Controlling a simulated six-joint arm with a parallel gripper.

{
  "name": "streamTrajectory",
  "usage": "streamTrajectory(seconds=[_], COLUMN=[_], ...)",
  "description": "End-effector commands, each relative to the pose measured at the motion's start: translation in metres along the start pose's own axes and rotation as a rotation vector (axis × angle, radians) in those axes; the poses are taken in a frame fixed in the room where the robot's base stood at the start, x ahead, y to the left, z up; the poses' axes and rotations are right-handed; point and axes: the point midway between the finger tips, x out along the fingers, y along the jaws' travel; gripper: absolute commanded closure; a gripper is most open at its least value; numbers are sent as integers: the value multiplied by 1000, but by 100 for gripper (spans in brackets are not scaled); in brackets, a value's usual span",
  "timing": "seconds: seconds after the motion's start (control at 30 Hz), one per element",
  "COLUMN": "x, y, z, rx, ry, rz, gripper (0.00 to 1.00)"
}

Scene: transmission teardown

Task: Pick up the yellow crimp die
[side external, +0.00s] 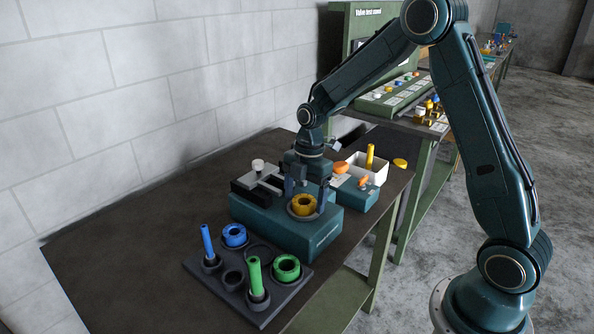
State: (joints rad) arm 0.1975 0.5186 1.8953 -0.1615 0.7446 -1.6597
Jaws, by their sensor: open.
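The yellow crimp die (304,206) is a thick ring. It sits in a round grey seat on top of the teal machine block (285,230). My gripper (306,196) points down over this block, with its fingers open and spread to either side of the yellow ring. Whether the fingers touch the ring cannot be told from this view. The gripper body hides part of the block behind it.
A dark tray (222,282) in front holds blue and green rings and upright rods. A white box (372,167) with a yellow rod and a teal box (356,194) with orange parts stand at right. The bench's left side is clear.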

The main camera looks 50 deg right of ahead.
Motion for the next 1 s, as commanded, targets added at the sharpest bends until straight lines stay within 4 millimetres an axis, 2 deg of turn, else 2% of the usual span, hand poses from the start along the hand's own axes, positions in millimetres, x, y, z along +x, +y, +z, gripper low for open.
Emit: streamTrajectory(seconds=[0.27,0.5,0.6,1.0], x=[0,0,-1,-6], y=[0,0,0,1], z=[0,0,0,0], rx=[0,0,0,0], ry=[0,0,0,0], rz=[0,0,2,3], gripper=[22,69,86,86])
